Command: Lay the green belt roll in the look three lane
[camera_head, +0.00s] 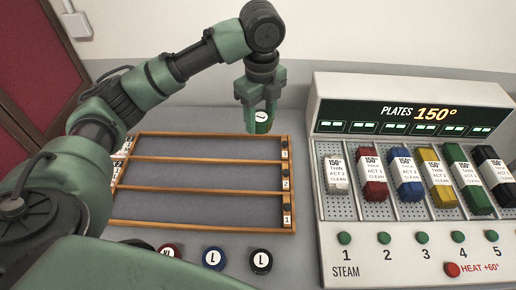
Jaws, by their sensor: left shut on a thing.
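My left gripper (259,103) comes in from the left and points down. It is shut on the green belt roll (262,126), whose white label shows a dark mark. The roll appears in front of the far rail of the wooden lane tray (215,191), near its right end; its exact height above the tray is hard to tell. The tray has three lanes, marked 3, 2 and 1 on the right from far to near. The look three lane (200,148) is the far one and looks empty. My right gripper is not in view.
A red roll (169,250), a blue roll (213,258) and a black roll (261,261) stand in front of the tray. A white steam plate panel (415,110) with several coloured labelled blocks fills the right.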

